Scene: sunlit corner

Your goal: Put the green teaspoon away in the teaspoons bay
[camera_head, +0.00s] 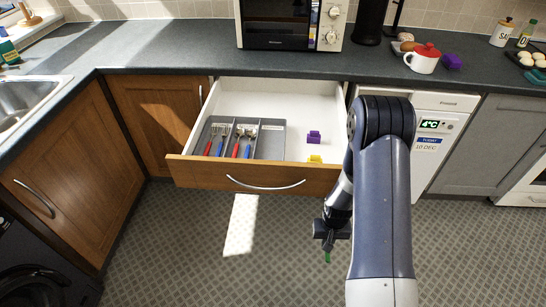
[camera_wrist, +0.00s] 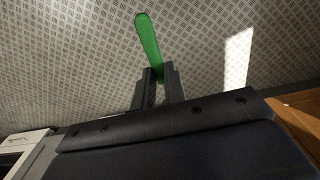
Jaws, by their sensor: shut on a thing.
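My gripper (camera_head: 328,240) is at the lower right of the open drawer in the head view, outside it and over the floor. It is shut on the green teaspoon (camera_wrist: 147,38), whose green handle sticks out past the fingers in the wrist view. A small green end of it (camera_head: 327,258) shows below the gripper in the head view. The rest of the spoon is hidden. The grey cutlery tray (camera_head: 270,143) stands in the left part of the open drawer. Its bays hold several pieces of cutlery with red and blue handles. I cannot tell which bay is for teaspoons.
The open drawer (camera_head: 262,179) has a wooden front with a metal handle. A purple block (camera_head: 313,137) and a yellow block (camera_head: 314,159) lie in its right part. A white appliance (camera_head: 434,135) stands to the right. The patterned floor in front is clear.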

